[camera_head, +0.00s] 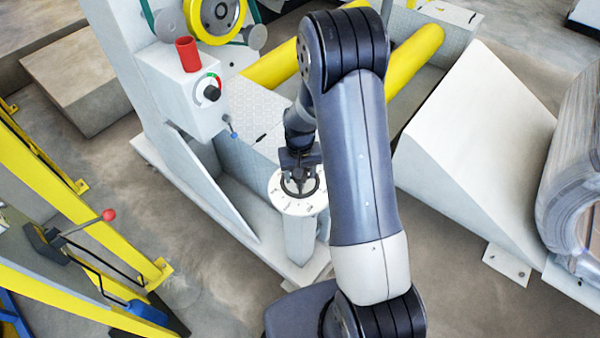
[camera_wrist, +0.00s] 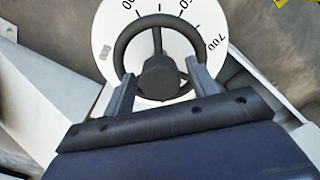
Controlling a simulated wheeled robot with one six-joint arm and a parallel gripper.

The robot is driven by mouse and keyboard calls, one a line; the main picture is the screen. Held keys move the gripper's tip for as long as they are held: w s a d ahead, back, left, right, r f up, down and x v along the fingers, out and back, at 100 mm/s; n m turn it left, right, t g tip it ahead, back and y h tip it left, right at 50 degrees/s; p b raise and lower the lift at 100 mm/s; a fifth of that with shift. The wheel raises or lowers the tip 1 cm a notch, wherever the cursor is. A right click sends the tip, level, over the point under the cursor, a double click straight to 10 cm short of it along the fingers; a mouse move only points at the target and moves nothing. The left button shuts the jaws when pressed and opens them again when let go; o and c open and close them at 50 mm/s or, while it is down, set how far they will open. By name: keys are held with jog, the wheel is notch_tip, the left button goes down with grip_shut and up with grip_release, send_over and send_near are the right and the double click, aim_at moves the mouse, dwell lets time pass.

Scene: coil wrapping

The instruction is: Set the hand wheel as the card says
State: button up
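The spoke points up in the wrist view. In the head view the wheel (camera_head: 317,190) sits on top of a white post. My gripper (camera_wrist: 161,78) is at the wheel, its fingers apart on either side of the hub, overlapping the rim in view. It also shows in the head view (camera_head: 298,178). I see no readable card.
A white control box (camera_head: 178,95) with a red cylinder and a black knob stands left of my arm. Yellow rollers (camera_head: 270,70) lie behind. A white wedge block (camera_head: 480,130) and a wrapped coil (camera_head: 570,190) are at right. Yellow rails (camera_head: 45,180) are at left.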

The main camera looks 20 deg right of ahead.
jog(key=shift+o, duration=0.2)
notch_tip(320, 180, up, 11)
dwell(0.6)
jog(key=shift+f, duration=0.1)
notch_tip(320, 180, down, 11)
jog(key=shift+f, duration=0.1)
jog(key=shift+r+m+p, duration=0.25)
jog(key=shift+m+p, duration=0.05)
jog(key=shift+m, duration=0.5)
jog(key=shift+f, duration=0.1)
